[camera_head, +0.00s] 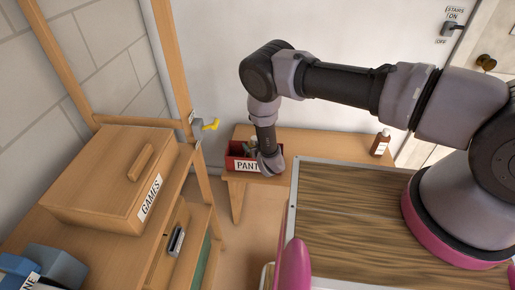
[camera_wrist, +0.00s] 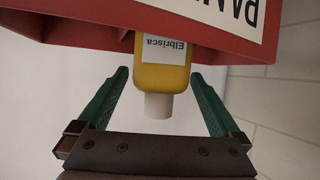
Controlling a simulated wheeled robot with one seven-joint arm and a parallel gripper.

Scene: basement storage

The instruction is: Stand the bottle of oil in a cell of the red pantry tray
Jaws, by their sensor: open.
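The red pantry tray (camera_head: 236,148) with its white PANTRY label stands on the wooden bench by the wall. In the wrist view the tray (camera_wrist: 80,38) is at the top, its label upside down. A yellow bottle with a white label reading Elbrisca and a pale cap (camera_wrist: 163,80) shows at the tray, cap away from it. The tray wall appears to hide its lower end; I cannot tell which cell it is in. My gripper (camera_wrist: 160,75) is open, its green fingers on either side of the bottle with gaps. My wrist hides the bottle in the head view.
A brown bottle with a white label (camera_head: 381,144) stands at the right of the bench (camera_head: 315,145). A wooden GAMES box (camera_head: 115,180) sits on the shelf at left. A wood-topped surface (camera_head: 345,205) fills the near right. A yellow-handled item (camera_head: 210,125) is at the shelf post.

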